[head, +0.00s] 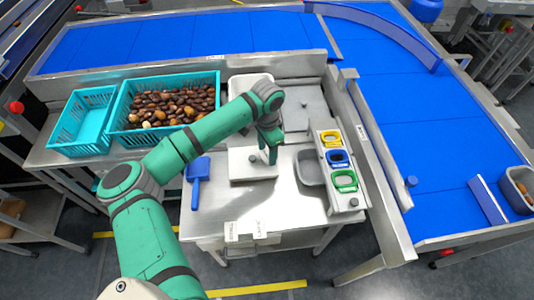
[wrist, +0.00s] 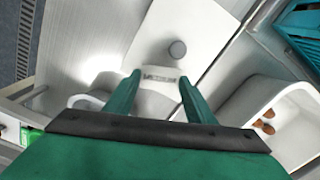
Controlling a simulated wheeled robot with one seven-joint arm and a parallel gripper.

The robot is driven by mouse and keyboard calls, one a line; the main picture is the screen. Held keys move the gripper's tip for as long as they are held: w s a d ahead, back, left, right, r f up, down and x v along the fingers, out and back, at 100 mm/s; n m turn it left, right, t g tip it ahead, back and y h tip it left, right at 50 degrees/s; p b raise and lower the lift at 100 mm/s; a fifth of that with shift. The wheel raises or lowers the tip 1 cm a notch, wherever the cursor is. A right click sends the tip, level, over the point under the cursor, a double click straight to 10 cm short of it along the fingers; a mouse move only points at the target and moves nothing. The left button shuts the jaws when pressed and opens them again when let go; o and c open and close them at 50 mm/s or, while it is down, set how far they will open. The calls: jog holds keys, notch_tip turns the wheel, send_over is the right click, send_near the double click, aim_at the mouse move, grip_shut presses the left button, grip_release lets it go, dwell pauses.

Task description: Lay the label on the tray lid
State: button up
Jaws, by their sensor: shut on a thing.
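The tray lid (head: 240,170) is a white square plate with a grey round knob, lying on the steel table; in the wrist view it shows as a pale panel (wrist: 150,35) with its knob (wrist: 177,49) just beyond my fingertips. My gripper (head: 271,158) points down over the lid's right part, beside the knob. In the wrist view my gripper (wrist: 158,80) is shut on the label (wrist: 160,74), a small white strip with dark print between the fingertips. I cannot tell whether the label touches the lid. The label is not distinguishable in the head view.
A white tray (wrist: 252,97) holding a few dates is beside the lid. A blue scoop (head: 197,181) lies left; a grey bin (head: 310,168) and a rack with coloured handles (head: 343,181) stand right. Teal crates (head: 111,135) are at back left. A blue conveyor (head: 185,40) runs behind.

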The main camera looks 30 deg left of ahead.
aim_at(267, 156)
jog(key=shift+f, duration=0.85)
jog(key=shift+f, duration=0.35)
jog(key=o, duration=0.9)
jog(key=shift+o, duration=0.5)
jog(key=shift+s+f, duration=0.1)
jog(key=shift+d, duration=0.1)
notch_tip(267, 156, up, 13)
